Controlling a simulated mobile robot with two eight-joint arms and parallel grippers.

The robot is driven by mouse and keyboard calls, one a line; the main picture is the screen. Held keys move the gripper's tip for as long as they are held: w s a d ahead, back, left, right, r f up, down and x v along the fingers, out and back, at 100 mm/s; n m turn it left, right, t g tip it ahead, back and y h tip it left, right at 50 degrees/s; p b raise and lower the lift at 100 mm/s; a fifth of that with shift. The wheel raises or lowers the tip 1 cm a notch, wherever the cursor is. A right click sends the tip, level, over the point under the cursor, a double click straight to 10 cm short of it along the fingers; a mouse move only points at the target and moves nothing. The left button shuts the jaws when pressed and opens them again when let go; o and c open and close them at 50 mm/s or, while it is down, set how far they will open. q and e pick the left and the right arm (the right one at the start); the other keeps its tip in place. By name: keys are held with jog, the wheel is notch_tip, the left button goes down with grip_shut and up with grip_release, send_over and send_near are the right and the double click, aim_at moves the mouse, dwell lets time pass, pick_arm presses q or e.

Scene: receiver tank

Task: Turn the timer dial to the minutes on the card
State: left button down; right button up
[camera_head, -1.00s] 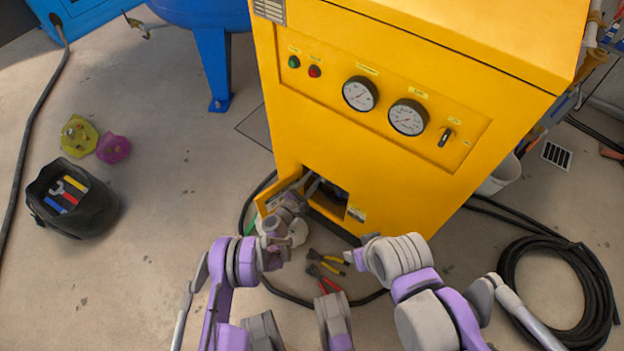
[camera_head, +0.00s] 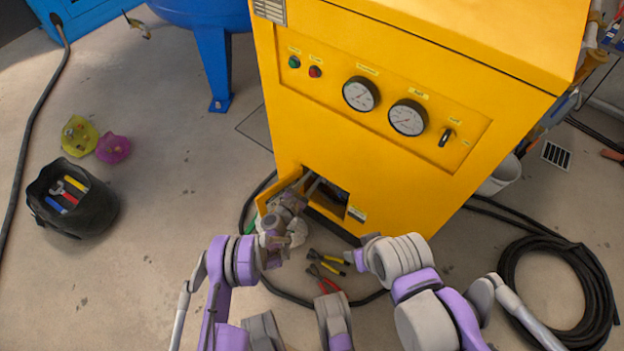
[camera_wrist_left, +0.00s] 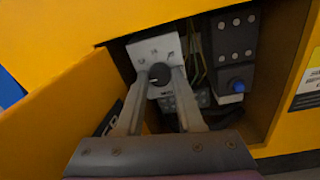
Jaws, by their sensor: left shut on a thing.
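The timer dial (camera_wrist_left: 159,74) is a small round black knob with a light mark on a pale plate (camera_wrist_left: 154,50), inside the open compartment of the yellow cabinet. My left gripper (camera_wrist_left: 158,80) is shut on the dial, one finger on each side. In the head view the left gripper (camera_head: 311,186) reaches into the compartment, and the dial is hidden there. A white label with dark print (camera_wrist_left: 308,82) is on the cabinet right of the opening; its text is too small to read, and I cannot tell whether it is the card. My right gripper is not in view.
The open yellow door (camera_wrist_left: 62,115) stands left of the opening. A dark panel with a blue button (camera_wrist_left: 237,86) is right of the dial, with wires (camera_wrist_left: 196,68) between. Pliers (camera_head: 330,258) lie on the floor. A black tool bag (camera_head: 72,200) stands left, a coiled hose (camera_head: 560,290) right.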

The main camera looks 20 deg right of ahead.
pick_arm(q)
jog(key=c, duration=0.5)
grip_release()
jog(key=shift+c, duration=0.2)
